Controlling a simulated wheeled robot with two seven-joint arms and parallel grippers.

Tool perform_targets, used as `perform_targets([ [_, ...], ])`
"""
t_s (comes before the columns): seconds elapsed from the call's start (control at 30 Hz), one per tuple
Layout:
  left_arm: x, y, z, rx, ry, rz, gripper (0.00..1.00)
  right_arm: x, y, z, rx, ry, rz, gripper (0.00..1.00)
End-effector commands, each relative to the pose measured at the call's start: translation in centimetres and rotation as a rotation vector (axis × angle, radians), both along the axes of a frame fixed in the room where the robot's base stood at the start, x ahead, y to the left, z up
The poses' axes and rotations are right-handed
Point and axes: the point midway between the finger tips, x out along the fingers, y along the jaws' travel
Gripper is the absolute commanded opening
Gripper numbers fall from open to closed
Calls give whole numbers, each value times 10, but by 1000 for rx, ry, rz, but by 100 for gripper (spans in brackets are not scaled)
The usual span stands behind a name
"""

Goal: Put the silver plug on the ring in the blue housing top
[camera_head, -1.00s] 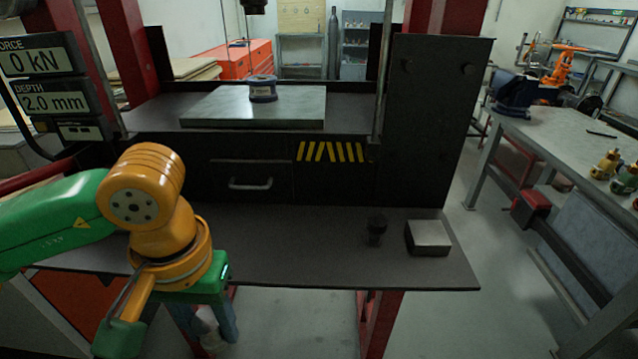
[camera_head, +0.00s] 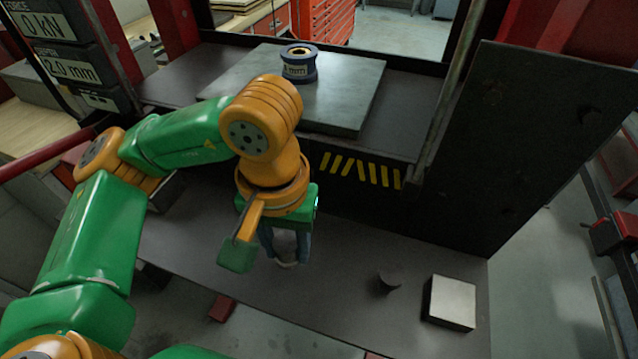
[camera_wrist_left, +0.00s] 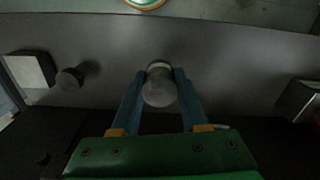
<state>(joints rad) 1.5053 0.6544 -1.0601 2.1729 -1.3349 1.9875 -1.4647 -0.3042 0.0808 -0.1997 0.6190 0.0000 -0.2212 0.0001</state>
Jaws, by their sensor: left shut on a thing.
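The blue housing (camera_head: 299,66), with a copper-coloured ring showing in its top and a white label band, stands upright on the grey plate (camera_head: 352,98) of the press. My left gripper (camera_head: 286,256) points down over the dark front shelf, in front of and below the housing. Its blue fingers are shut on the silver plug (camera_wrist_left: 159,88), whose rounded grey end shows between them in the left wrist view. In the head view only a small pale part of the plug shows below the fingers. My right gripper is not in view.
A black knob-like piece (camera_head: 390,281) and a silver-topped block (camera_head: 451,302) stand on the front shelf, right of my gripper. A dark press panel (camera_head: 540,130) rises at the right. The plate around the housing is clear.

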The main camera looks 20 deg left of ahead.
Motion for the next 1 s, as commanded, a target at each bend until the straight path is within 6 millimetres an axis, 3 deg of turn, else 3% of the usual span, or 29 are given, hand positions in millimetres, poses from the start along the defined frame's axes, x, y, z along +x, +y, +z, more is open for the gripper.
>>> perform_targets([
  [0.27,34,3,-40,0,2,3,0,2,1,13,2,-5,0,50],
  [0.43,35,3,-67,0,0,-1,0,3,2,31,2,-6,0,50],
  [0.83,35,2,-77,-2,-4,-1,0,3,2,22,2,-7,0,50],
  [0.87,35,2,-77,-2,-3,-1,47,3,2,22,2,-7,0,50],
  [0.97,35,2,-75,-2,-3,0,74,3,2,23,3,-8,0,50],
  [1.0,35,2,-75,-2,-3,0,74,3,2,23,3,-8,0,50],
])
